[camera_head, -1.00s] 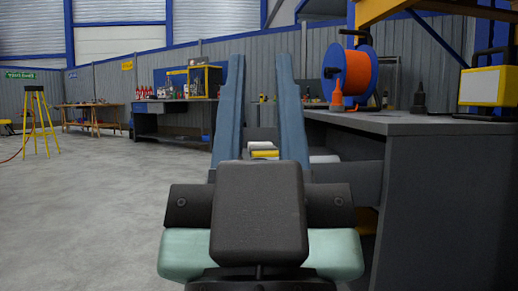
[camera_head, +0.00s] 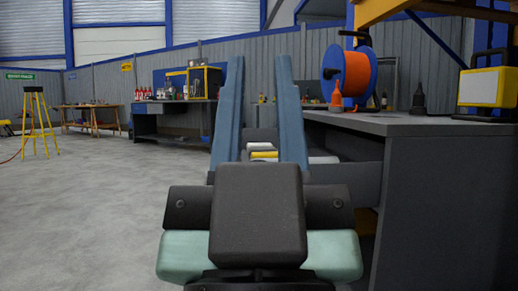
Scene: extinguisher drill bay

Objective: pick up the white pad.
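My gripper (camera_head: 260,62) is in the middle of the view, with two long blue fingers pointing up and away from me. The fingers are spread apart, and nothing is held between them. Through the gap, beyond the fingers, a small white block-like thing (camera_head: 260,146) shows low down. It may be the white pad, but it is too small to be sure. A yellow thing (camera_head: 264,154) is just in front of it. Their lower parts are hidden by the black gripper body. Another whitish thing (camera_head: 324,160) shows just right of the right finger.
A grey workbench (camera_head: 440,125) stands close on the right, bearing an orange cable reel (camera_head: 357,73), a dark bottle (camera_head: 419,99) and a yellow lamp (camera_head: 487,88). The grey floor (camera_head: 90,215) on the left is clear.

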